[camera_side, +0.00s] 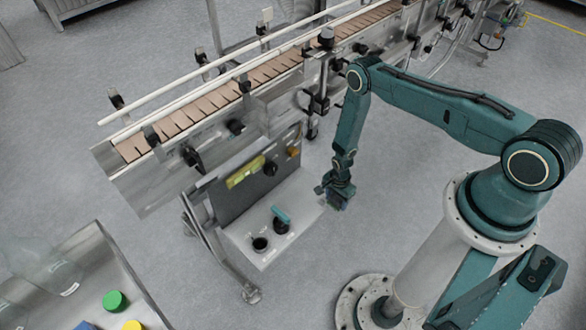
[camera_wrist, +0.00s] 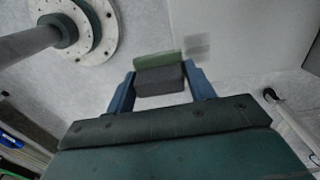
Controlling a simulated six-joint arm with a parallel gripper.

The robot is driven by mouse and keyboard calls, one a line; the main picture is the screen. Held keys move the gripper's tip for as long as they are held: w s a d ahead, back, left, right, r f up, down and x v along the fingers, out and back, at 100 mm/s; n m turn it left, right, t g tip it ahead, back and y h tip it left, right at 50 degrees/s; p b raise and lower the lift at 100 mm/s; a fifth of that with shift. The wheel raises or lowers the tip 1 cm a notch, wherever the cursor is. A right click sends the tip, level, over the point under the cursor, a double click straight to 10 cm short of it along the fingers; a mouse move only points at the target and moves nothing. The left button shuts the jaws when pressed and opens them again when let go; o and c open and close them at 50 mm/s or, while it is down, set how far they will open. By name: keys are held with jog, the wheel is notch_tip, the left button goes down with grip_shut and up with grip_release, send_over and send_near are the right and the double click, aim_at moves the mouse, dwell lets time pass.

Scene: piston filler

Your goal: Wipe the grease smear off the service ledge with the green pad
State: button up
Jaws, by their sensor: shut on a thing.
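My gripper (camera_wrist: 160,92) is shut on the green pad, its blue fingers on either side of the pad's dark grey block. The pad's green face (camera_wrist: 158,59) shows beyond the block in the wrist view. In the side view my gripper (camera_side: 335,194) hangs at the right end of the pale service ledge (camera_side: 297,203), with the pad (camera_side: 337,206) low beneath it. The ledge also shows in the wrist view (camera_wrist: 245,40). A faint grey patch (camera_wrist: 198,42) lies beside the pad there; I cannot tell whether it is smear or shadow. Contact between pad and ledge is unclear.
On the ledge's left part stand a black cup-like holder (camera_side: 260,244) and a dark holder with a teal handle (camera_side: 281,214). A control panel (camera_side: 258,172) rises behind the ledge, below the conveyor (camera_side: 220,100). A table with coloured caps (camera_side: 115,301) is at lower left.

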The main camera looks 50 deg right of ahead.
aim_at(337, 198)
jog(key=shift+r, duration=1.45)
jog(key=shift+r, duration=1.45)
jog(key=shift+w+a+r, duration=0.2)
jog(key=shift+w+r, duration=0.15)
jog(key=shift+w, duration=0.05)
jog(key=w+a+r, duration=0.8)
jog(key=a+r, duration=0.2)
jog(key=r, duration=0.1)
jog(key=f, duration=1.6)
jog(key=shift+d+f, duration=0.2)
jog(key=shift+f, duration=0.15)
jog(key=shift+f, duration=0.15)
jog(key=shift+f, duration=1.75)
